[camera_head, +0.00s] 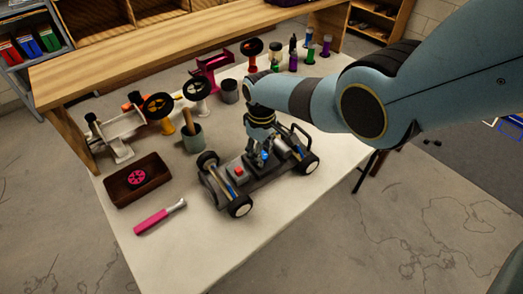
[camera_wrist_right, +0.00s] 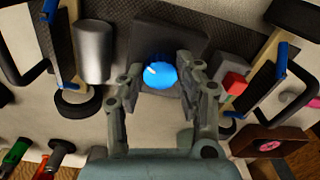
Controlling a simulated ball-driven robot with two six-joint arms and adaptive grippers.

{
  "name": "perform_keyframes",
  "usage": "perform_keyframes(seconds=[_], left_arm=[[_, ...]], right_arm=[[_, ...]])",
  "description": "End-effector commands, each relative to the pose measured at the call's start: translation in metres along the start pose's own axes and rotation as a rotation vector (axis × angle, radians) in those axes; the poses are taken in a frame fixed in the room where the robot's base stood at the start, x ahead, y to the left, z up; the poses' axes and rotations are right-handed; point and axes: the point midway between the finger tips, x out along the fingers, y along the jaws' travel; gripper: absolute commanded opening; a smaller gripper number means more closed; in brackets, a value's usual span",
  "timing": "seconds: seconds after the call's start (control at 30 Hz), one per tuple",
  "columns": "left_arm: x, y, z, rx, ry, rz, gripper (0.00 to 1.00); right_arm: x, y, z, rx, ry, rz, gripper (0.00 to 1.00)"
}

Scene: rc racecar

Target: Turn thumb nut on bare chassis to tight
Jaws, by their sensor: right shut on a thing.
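The bare chassis (camera_head: 262,184) is a dark car frame with wheels at its corners, standing on the white table top. A bright blue thumb nut (camera_wrist_right: 160,72) sits on its dark block in the right wrist view; a bit of blue also shows in the head view (camera_head: 264,156). My right gripper (camera_head: 259,158) reaches down over the middle of the chassis. In the wrist view its two fingers (camera_wrist_right: 163,82) stand either side of the blue nut, shut on it. How tight the nut sits cannot be told. My left gripper is not in view.
A grey cylinder (camera_wrist_right: 94,50) and a red button (camera_head: 238,170) sit on the chassis beside the nut. A dark box (camera_head: 137,180) and a pink-handled tool (camera_head: 160,217) lie to the left. Stands, cups and bottles line the back. The front of the table is clear.

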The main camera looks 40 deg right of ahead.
Motion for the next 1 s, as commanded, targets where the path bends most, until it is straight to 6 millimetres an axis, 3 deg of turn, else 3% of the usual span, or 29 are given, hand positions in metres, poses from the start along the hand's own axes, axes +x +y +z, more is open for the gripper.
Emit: perform_keyframes(seconds=[1.0], left_arm=[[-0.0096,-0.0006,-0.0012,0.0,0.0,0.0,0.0]], right_arm=[[-0.0003,0.0003,0.0001,0.965,0.0,0.001,0.01]])
